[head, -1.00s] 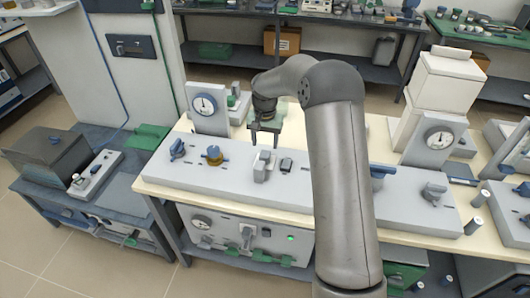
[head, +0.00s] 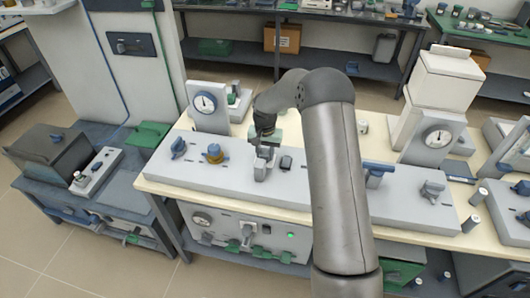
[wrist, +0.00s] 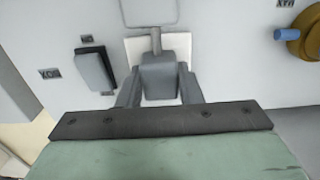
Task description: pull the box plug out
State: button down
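My gripper (head: 264,158) is lowered over the plug. In the wrist view my gripper's two fingers (wrist: 160,88) lie on either side of the plug. No clear gap shows between fingers and plug, but I cannot tell whether they press on it. The palm hides the nearer part.
A gauge (head: 207,105) stands behind. Another plug (head: 247,233) is on the lower unit's front.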

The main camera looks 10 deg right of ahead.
aim_at(265, 152)
jog(key=shift+w+r, duration=0.1)
jog(key=shift+r, duration=1.95)
jog(key=c, duration=1)
grip_release()
notch_tip(265, 152, up, 17)
jog(key=b, duration=0.2)
jog(key=shift+r, duration=0.2)
